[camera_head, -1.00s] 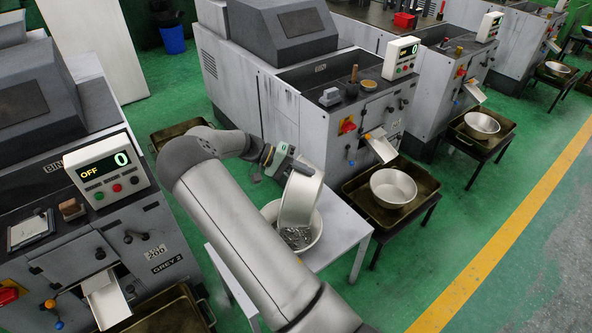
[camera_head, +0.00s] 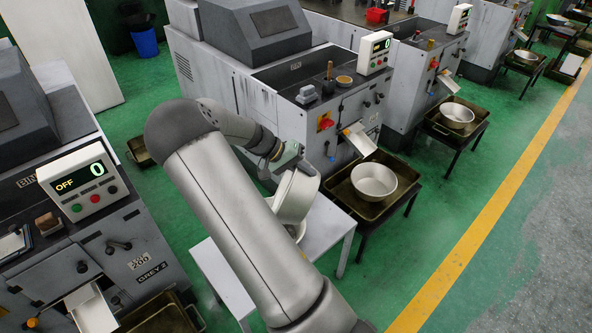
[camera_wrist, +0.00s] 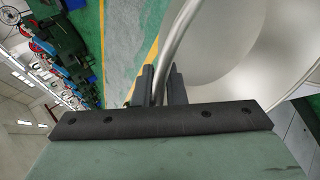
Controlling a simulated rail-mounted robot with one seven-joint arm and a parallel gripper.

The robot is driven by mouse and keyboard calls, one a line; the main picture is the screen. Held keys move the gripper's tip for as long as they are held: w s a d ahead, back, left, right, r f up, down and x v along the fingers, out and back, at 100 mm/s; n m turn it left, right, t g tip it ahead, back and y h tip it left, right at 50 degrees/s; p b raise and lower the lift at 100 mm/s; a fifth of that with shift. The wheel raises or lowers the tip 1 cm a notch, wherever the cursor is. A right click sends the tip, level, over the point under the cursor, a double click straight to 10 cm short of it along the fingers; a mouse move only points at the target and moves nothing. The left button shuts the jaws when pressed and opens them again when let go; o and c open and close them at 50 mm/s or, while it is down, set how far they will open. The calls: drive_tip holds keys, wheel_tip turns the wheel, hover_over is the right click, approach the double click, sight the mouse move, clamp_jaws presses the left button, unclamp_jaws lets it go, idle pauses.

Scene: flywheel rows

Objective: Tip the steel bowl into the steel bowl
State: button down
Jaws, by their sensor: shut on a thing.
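My gripper (camera_head: 292,163) is shut on the rim of a steel bowl (camera_head: 297,197). In the wrist view the dark jaws (camera_wrist: 163,88) pinch the curved rim, and the pale bowl (camera_wrist: 225,50) fills the upper right. The held bowl is tilted, above a second steel bowl (camera_head: 299,230) on the small white table. Only a bit of the second bowl's rim shows; my arm and the held bowl hide the rest. I cannot see what either of these two bowls holds now.
The white table (camera_head: 326,231) stands between grey machines. Another steel bowl (camera_head: 374,182) sits in a dark tray (camera_head: 345,193) to the right, and one more (camera_head: 457,115) stands farther back. A machine with an OFF display (camera_head: 80,183) is at left. Green floor is free beside the yellow line.

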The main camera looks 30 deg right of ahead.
drive_tip(key=shift+s+d+f+t+y, duration=0.1)
drive_tip(key=shift+s+d+t+y, duration=0.2)
drive_tip(key=shift+s+d, duration=0.2)
drive_tip(key=shift+s+d+f+t+y+b, duration=0.5)
drive_tip(key=shift+s+d+y+b, duration=0.05)
drive_tip(key=shift+s+d+b, duration=0.2)
drive_tip(key=shift+s+d+f+t+y+b, duration=0.45)
drive_tip(key=shift+s+d+t+y+b, duration=0.1)
drive_tip(key=shift+s+d+b, duration=0.2)
